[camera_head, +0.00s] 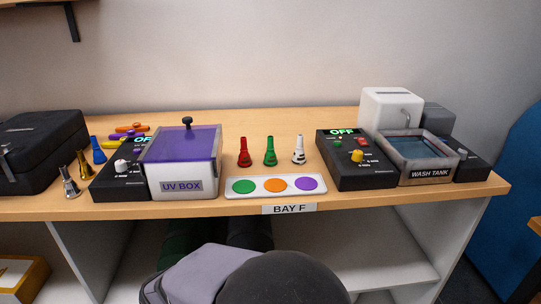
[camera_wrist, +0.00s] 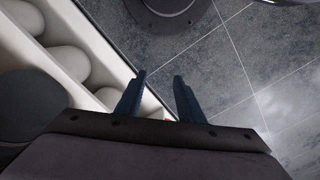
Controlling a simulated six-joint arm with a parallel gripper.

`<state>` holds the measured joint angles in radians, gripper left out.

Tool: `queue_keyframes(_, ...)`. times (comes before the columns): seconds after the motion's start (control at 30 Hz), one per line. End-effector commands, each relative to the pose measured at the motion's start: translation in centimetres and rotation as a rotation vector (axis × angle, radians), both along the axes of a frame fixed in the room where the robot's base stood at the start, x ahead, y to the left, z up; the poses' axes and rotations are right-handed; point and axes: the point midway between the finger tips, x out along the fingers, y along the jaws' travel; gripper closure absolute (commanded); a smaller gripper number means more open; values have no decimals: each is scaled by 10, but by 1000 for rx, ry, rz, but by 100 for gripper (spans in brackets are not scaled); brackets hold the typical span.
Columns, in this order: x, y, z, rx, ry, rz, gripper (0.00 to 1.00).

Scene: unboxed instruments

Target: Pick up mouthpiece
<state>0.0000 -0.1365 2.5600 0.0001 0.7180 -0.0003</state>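In the head view several mouthpieces stand upright on the wooden bench. A red mouthpiece (camera_head: 243,153), a green mouthpiece (camera_head: 270,152) and a silver mouthpiece (camera_head: 298,151) stand in a row mid-bench. At the left are another silver mouthpiece (camera_head: 69,183), a gold mouthpiece (camera_head: 85,166) and a blue mouthpiece (camera_head: 98,151). My gripper (camera_wrist: 160,82) shows in the wrist view with its two dark blue fingers apart and nothing between them. It points at the floor, away from the mouthpieces. My fingers do not show in the head view.
The UV box (camera_head: 181,174) with a purple lid stands left of the row. A white tray (camera_head: 231,193) with green, orange and purple discs lies in front. The wash tank (camera_head: 430,171) and its control unit (camera_head: 355,178) stand right. A black case (camera_head: 40,150) is far left.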

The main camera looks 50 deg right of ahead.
Motion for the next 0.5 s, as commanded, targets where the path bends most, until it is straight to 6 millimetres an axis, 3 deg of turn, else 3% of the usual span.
queue_keyframes(0.13,1,-1,5,1,-1,-2,65)
queue_keyframes(0.27,6,-5,22,4,-9,-13,65)
queue_keyframes(0.5,25,-27,85,15,-42,-53,65)
